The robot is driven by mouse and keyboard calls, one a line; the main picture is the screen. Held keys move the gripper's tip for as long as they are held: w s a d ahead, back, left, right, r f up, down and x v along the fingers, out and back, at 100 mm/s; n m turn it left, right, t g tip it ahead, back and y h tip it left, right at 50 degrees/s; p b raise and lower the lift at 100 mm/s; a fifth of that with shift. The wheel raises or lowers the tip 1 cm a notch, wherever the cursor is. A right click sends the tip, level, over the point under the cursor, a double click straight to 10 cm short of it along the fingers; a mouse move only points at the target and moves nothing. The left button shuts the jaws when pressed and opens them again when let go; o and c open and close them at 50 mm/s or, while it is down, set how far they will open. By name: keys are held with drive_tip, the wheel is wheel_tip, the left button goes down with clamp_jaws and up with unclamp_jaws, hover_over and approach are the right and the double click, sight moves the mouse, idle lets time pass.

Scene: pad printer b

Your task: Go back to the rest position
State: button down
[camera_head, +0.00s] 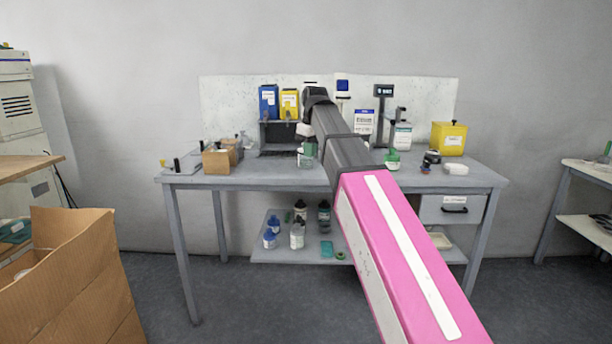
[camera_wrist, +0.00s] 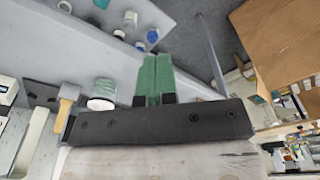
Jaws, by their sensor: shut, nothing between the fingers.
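My gripper (camera_wrist: 156,72) shows in the wrist view with its two green fingers side by side, shut and empty. The fingers point over the edge of the grey bench toward the lower shelf. In the head view my arm reaches up to the grey workbench (camera_head: 255,178), and its end is bent down over the left-middle of the bench top. The arm hides part of the bench middle, and the gripper is hard to make out there.
Several bottles stand on the lower shelf (camera_head: 285,256). A large carton (camera_head: 75,285) is at front left. The floor between is clear.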

drive_tip(key=s+d+f+m, duration=0.1)
drive_tip(key=d+f, duration=0.1)
drive_tip(key=f, duration=0.5)
drive_tip(key=d+f+m, duration=0.1)
drive_tip(key=d+f, duration=0.2)
drive_tip(key=f, duration=0.5)
drive_tip(key=s+d+f+m, duration=0.2)
drive_tip(key=s+d+f, duration=0.2)
drive_tip(key=f, duration=0.6)
drive_tip(key=s+d+f+m, duration=0.3)
drive_tip(key=s+f, duration=0.5)
drive_tip(key=f, duration=0.3)
drive_tip(key=s+d+f+m+h, duration=0.1)
drive_tip(key=s+d+f, duration=0.4)
drive_tip(key=f, duration=0.5)
drive_tip(key=shift+s+d+f+m+g, duration=0.4)
drive_tip(key=shift+s+m, duration=0.05)
drive_tip(key=shift+m, duration=0.25)
